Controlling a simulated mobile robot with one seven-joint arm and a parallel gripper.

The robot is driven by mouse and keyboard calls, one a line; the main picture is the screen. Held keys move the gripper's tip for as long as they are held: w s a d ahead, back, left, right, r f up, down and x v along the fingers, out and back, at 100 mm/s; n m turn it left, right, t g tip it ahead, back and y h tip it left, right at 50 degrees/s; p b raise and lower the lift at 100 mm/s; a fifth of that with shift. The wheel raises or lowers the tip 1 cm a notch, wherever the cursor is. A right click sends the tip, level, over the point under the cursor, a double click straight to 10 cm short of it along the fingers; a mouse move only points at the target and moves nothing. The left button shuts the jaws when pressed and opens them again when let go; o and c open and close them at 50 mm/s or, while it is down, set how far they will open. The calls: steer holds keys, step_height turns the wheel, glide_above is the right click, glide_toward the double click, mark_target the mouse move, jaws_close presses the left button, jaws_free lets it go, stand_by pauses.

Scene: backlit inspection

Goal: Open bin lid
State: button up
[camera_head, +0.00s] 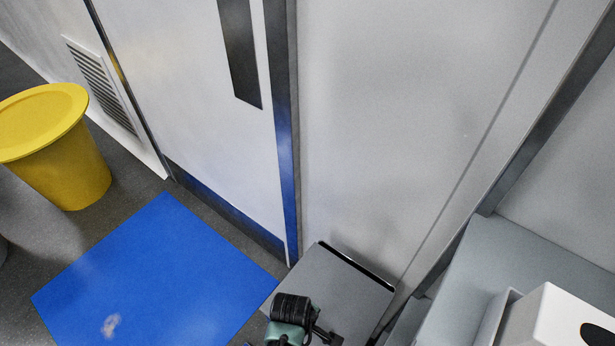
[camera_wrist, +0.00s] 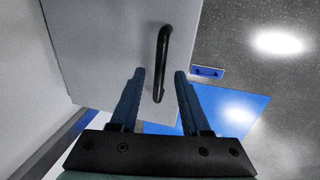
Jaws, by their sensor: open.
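A grey flat-topped bin (camera_head: 350,284) stands against the wall at the lower middle of the head view, with a dark strip along its back edge. In the wrist view its pale grey lid (camera_wrist: 105,50) fills the upper left. The lid looks closed. A black bar handle (camera_wrist: 162,60) is on the lid. My gripper (camera_wrist: 160,73) is open, with one blue finger on each side of the handle in the picture. I cannot tell whether the fingers touch it or how far away it is. In the head view, my arm's end partly covers the bin's front.
A blue mat (camera_head: 155,275) lies on the floor left of the bin. A yellow round bin (camera_head: 60,165) stands at the far left. A white door (camera_head: 190,100) is behind the mat. A grey bench (camera_head: 520,260) with a white box (camera_head: 570,325) is at right.

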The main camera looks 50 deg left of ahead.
steer(key=shift+f, duration=0.3)
steer(key=shift+w, duration=0.1)
jaws_close()
stand_by(1.2)
